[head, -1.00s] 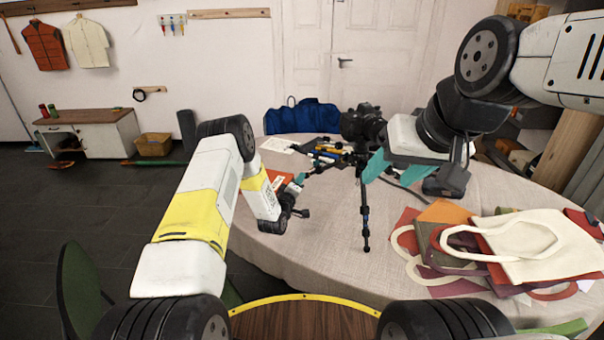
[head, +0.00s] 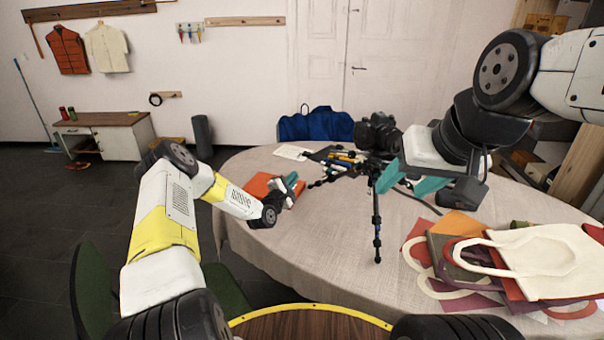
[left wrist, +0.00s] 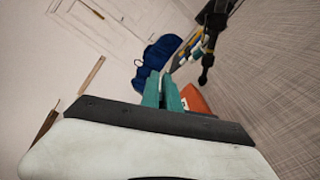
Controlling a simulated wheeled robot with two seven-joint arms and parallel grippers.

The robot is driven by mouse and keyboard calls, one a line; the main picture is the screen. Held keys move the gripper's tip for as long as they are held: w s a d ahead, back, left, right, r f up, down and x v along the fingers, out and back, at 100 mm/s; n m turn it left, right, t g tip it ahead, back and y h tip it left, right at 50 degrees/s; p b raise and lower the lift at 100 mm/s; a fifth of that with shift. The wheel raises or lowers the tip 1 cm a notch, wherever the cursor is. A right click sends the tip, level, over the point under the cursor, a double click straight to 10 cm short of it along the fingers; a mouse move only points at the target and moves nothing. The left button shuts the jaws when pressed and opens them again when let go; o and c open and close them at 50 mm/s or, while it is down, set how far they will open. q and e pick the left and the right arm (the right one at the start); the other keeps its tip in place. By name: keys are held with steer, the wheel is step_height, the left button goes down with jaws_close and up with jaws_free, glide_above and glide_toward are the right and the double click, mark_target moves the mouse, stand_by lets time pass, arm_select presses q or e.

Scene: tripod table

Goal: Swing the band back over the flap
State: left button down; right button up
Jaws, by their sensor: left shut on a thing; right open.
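An orange-red folder (head: 259,184) lies on the table at left centre, partly hidden behind my left arm. It also shows in the left wrist view (left wrist: 196,101), just right of the fingers. My left gripper (head: 291,183) is at the folder's right side, its teal fingers close together; in the left wrist view they (left wrist: 162,88) point away from me. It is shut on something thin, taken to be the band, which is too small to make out. The flap cannot be told apart from the folder. My right gripper (head: 404,186) is open and empty, beside the tripod.
A black camera (head: 377,132) sits on a small black tripod (head: 377,222) near mid-table, close to my right gripper. Pens (head: 345,157) and a white paper (head: 292,153) lie behind. Cloth bags (head: 530,255) are piled at the right. The front middle of the cloth is clear.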

arm_select(q)
steer(key=a+n, duration=0.2)
steer(key=w+a+f+n, duration=0.1)
steer(key=n, duration=0.1)
steer(key=a+f+n, duration=0.1)
steer(key=a+n, duration=0.1)
steer(key=n, duration=0.1)
steer(key=shift+w+f+n, duration=0.25)
steer(key=shift+f+n, duration=0.05)
steer(key=shift+f, duration=0.1)
steer(key=n, duration=0.1)
steer(key=a+f+n, duration=0.1)
steer(key=f+n, duration=0.1)
steer(key=shift+w+a+f+n, duration=0.15)
steer(key=shift+w+f+n, duration=0.1)
steer(key=shift+n, duration=0.15)
steer(key=shift+w+a+f, duration=0.1)
steer(key=shift+a+f, duration=0.1)
steer(key=shift+f, duration=0.4)
steer(key=c, duration=1.6)
jaws_free()
steer(key=shift+a, duration=0.1)
steer(key=v, duration=0.7)
steer(key=shift+s, duration=0.4)
